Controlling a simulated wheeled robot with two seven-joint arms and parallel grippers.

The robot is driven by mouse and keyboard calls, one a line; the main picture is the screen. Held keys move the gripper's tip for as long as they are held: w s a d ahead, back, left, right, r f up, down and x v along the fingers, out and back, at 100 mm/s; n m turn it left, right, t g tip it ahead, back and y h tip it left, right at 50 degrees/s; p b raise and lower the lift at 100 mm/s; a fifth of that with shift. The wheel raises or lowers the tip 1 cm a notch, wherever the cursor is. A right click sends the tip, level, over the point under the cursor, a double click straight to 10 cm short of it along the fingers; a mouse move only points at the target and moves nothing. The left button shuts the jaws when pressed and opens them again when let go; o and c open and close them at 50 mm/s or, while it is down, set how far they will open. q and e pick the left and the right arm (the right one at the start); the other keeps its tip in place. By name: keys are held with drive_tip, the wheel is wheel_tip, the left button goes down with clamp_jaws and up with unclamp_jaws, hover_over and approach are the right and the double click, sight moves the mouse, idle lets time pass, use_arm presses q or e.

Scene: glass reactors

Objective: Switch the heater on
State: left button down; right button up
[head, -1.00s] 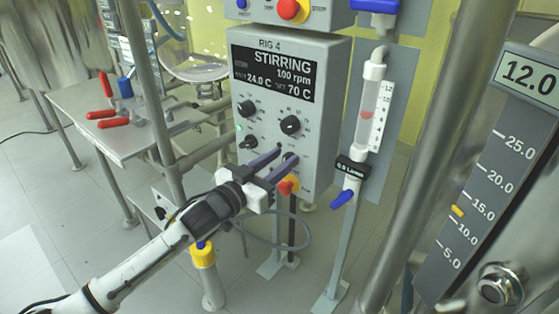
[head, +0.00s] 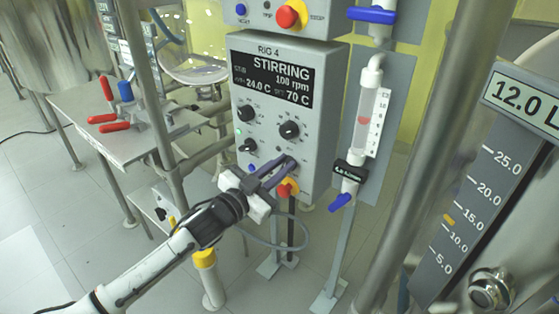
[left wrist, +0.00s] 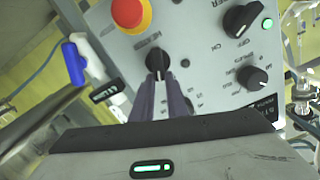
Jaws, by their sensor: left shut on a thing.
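The grey RIG 4 control box (head: 325,160) stands in the middle of the head view. Its screen (head: 272,77) reads STIRRING, 100 rpm, 24.0 C and 70 C. My left gripper (head: 288,166) reaches its lower right front and is shut on a small black knob. In the left wrist view this heater knob (left wrist: 157,61) sits between the tips of the dark fingers (left wrist: 161,82). Its exact turn is hard to tell, as the fingers partly hide it. My right gripper is not in view.
A red and yellow stop button (head: 288,188) is just below the gripper. Other black knobs (head: 289,129) sit above, and a green lamp (head: 238,131) is lit. A glass flow tube (head: 369,115) with a blue valve (head: 341,202) stands to the right.

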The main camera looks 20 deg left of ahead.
use_arm(q)
drive_tip(key=shift+s+d+f+m+p, duration=0.1)
drive_tip(key=shift+d+f+m+p, duration=0.15)
drive_tip(key=shift+m, duration=1.1)
drive_tip(key=shift+s+d+f+m+p, duration=0.1)
drive_tip(key=shift+d+m+p, duration=0.1)
drive_tip(key=shift+m, duration=1.2)
drive_tip(key=shift+s+d+f+m+p, duration=0.15)
drive_tip(key=shift+f+m+p, duration=0.1)
drive_tip(key=shift+m, duration=1.1)
drive_tip(key=shift+w, duration=0.1)
drive_tip(key=c, duration=1.7)
unclamp_jaws()
drive_tip(key=shift+c, duration=0.2)
drive_tip(key=v, duration=1)
drive_tip(key=shift+p, duration=0.4)
drive_tip(key=shift+r, duration=0.1)
